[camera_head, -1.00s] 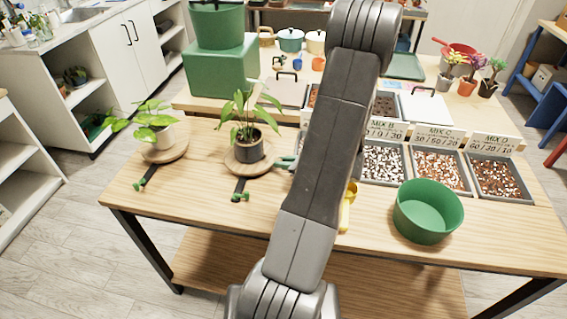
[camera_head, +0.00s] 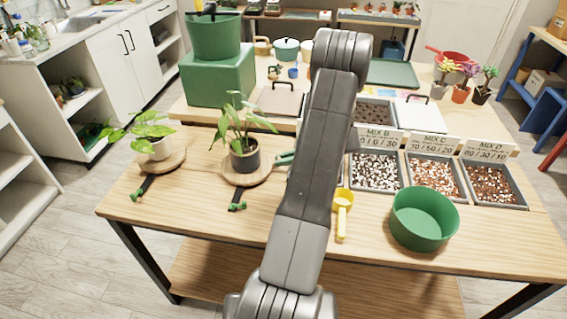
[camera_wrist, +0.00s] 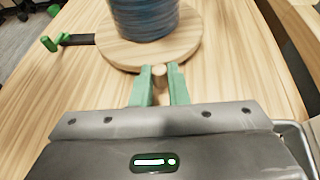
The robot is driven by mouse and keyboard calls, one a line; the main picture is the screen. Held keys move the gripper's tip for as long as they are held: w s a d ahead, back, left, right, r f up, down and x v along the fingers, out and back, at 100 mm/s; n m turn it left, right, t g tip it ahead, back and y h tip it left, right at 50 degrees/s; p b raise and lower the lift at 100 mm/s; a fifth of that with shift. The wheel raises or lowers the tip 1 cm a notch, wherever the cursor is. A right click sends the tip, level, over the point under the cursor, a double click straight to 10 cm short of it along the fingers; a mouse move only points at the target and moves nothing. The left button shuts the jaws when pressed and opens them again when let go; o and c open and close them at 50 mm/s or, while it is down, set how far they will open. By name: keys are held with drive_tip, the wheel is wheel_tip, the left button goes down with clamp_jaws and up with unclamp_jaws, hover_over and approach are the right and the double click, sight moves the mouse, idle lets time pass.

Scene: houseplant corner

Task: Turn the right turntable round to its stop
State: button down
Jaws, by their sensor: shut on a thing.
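The right turntable (camera_head: 262,178) is a round wooden disc on the table, bearing a dark pot (camera_head: 244,160) with a leafy plant. It also shows in the wrist view (camera_wrist: 115,48), with the pot (camera_wrist: 145,18) on it. A short wooden peg (camera_wrist: 159,75) stands out from the disc's near rim. My gripper (camera_wrist: 158,76) is shut on this peg, one green finger on each side. In the head view my gripper (camera_head: 284,158) is at the disc's right edge, partly hidden by my arm. A dark bar with a green-tipped stop (camera_head: 237,206) lies at the disc's front.
The left turntable (camera_head: 178,163) bears another plant and has its own green-tipped bar (camera_head: 140,190). A yellow scoop (camera_head: 343,205), a green tub (camera_head: 423,218) and trays of mix (camera_head: 375,172) are to the right. A green box (camera_head: 217,78) stands behind.

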drive_tip(key=shift+w+a+g, duration=0.2)
drive_tip(key=shift+w+g, duration=0.1)
drive_tip(key=shift+w, duration=0.95)
drive_tip(key=shift+w+a, duration=0.25)
drive_tip(key=shift+w, duration=0.35)
drive_tip(key=shift+w+a, duration=0.2)
drive_tip(key=shift+w, duration=0.4)
drive_tip(key=shift+w+a, duration=0.85)
drive_tip(key=shift+w, duration=0.3)
drive_tip(key=shift+w+a, duration=0.6)
drive_tip(key=shift+a, duration=0.15)
drive_tip(key=shift+w+a, duration=0.1)
drive_tip(key=c, duration=1.4)
unclamp_jaws()
drive_tip(key=shift+w+f, duration=0.1)
